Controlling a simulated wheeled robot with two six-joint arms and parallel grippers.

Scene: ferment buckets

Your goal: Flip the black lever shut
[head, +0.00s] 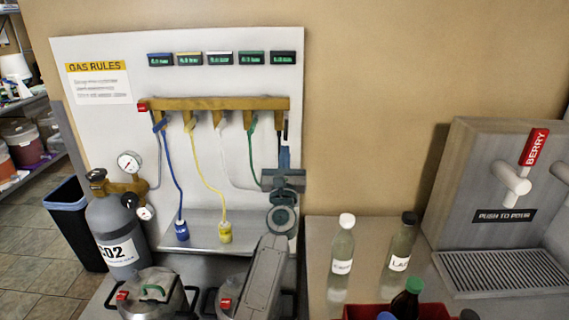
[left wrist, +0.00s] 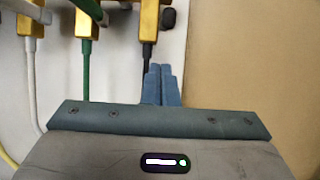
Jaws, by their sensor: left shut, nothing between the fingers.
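The brass manifold (head: 215,103) runs across the white board, with coloured valves and hoses below it. At its right end a slim black piece (head: 285,130), which looks like the black lever, hangs down. It also shows in the left wrist view (left wrist: 147,54) below the last brass valve (left wrist: 149,20). My left gripper (head: 284,155) points up just below it, fingers shut and empty. In the left wrist view the blue-grey fingertips (left wrist: 159,70) overlap the black piece's lower end; I cannot tell whether they touch. My right gripper is out of view.
The green hose (head: 250,140) hangs just left of my gripper. A grey CO2 cylinder (head: 112,225) stands at left. Bottles (head: 342,255) and a dispenser (head: 490,200) stand at right. Steel pots (head: 155,290) are in front. The wall right of the board is clear.

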